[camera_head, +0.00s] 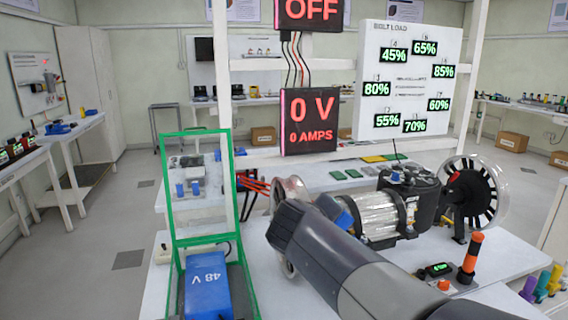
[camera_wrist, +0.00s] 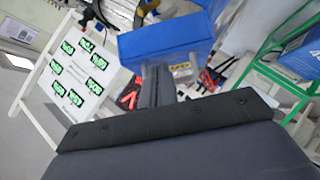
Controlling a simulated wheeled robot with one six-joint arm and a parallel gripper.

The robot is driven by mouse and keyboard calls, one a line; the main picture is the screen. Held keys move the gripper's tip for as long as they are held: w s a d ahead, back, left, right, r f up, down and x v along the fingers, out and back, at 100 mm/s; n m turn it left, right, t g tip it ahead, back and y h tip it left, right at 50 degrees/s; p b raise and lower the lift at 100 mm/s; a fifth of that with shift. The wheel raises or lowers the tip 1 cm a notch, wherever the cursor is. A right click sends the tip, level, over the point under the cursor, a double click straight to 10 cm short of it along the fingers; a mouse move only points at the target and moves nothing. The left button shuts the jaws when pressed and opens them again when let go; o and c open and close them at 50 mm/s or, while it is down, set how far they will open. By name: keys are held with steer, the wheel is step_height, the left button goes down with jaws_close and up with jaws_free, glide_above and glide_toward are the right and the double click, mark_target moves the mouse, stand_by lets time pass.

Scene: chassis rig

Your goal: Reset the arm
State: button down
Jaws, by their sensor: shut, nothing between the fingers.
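My arm (camera_head: 350,262) reaches from the bottom right over the white table in the head view. Its end hides my gripper there. In the wrist view my gripper (camera_wrist: 156,84) shows as two dark fingers closed together with nothing between them. Just beyond the fingertips is a blue block (camera_wrist: 165,42) with a small yellow label. I cannot tell whether the fingers touch it. A blue part (camera_head: 336,213) also shows beside the arm in the head view, next to a silver cylinder.
The silver cylinder (camera_head: 376,215) and a spoked wheel (camera_head: 475,195) stand on the table (camera_head: 285,300). A green-framed case (camera_head: 168,250) holds a blue 48 V battery (camera_head: 207,287) on the left. Screens read OFF and 0 V. A BOLT LOAD board (camera_head: 405,100) stands behind. An orange-and-black post (camera_head: 471,258) is at right.

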steer(key=s+a+f+n+t+h+b, duration=0.1)
steer(key=s+a+f+n+t+h, duration=0.1)
steer(key=a+f+n+t+h, duration=0.3)
steer(key=shift+s+a+f+n+t+b, duration=0.3)
steer(key=shift+a+f+n+t, duration=0.7)
steer(key=shift+a+n+t, duration=0.95)
steer(key=shift+d+n+g, duration=0.25)
steer(key=shift+n+g, duration=0.1)
steer(key=shift+g, duration=0.1)
